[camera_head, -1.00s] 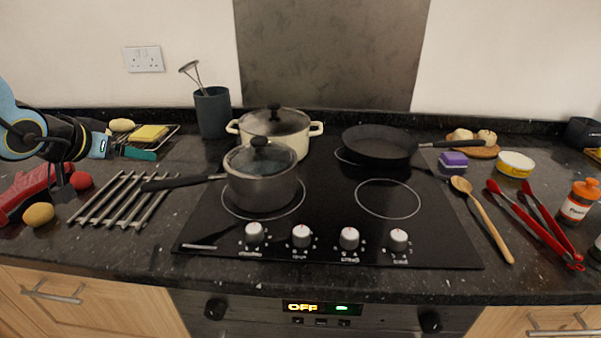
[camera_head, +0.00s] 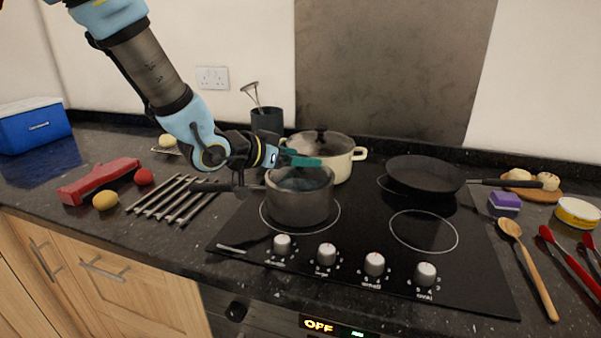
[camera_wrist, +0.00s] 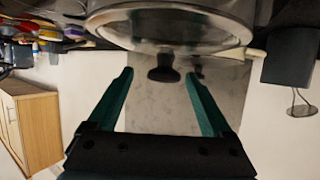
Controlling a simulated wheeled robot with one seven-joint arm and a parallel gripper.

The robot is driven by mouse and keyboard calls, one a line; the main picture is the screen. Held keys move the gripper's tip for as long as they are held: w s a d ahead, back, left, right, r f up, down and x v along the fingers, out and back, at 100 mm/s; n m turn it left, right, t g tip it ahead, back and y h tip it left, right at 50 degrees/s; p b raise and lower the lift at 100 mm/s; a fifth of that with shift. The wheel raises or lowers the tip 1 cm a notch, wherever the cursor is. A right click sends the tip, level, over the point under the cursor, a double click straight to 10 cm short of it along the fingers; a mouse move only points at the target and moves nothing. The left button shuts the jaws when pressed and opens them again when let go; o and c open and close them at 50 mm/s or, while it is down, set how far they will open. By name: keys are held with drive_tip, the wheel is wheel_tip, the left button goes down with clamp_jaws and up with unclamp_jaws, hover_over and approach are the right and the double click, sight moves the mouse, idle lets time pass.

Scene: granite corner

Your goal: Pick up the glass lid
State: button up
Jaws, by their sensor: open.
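A glass lid (camera_head: 303,184) lies on a steel saucepan (camera_head: 298,207) with a long dark handle, on the front left ring of the hob. In the wrist view, which is upside down, the lid (camera_wrist: 170,28) shows its rim and dark knob. My gripper (camera_head: 302,160) is open, its teal fingers above the lid; they hide the knob in the head view. In the wrist view my gripper (camera_wrist: 162,76) has a finger on each side of the knob, with gaps between. Contact cannot be told.
A cream pot (camera_head: 348,155) with its own lid stands close behind the saucepan. A black frying pan (camera_head: 424,174) is at the back right. The front right ring is free.

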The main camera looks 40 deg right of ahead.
drive_tip(key=shift+w+p+x, duration=0.1)
drive_tip(key=shift+p+x, duration=0.2)
drive_tip(key=shift+x, duration=0.75)
drive_tip(key=shift+w+p+x, duration=0.15)
drive_tip(key=shift+p+x, duration=0.15)
drive_tip(key=shift+x, duration=0.7)
clamp_jaws()
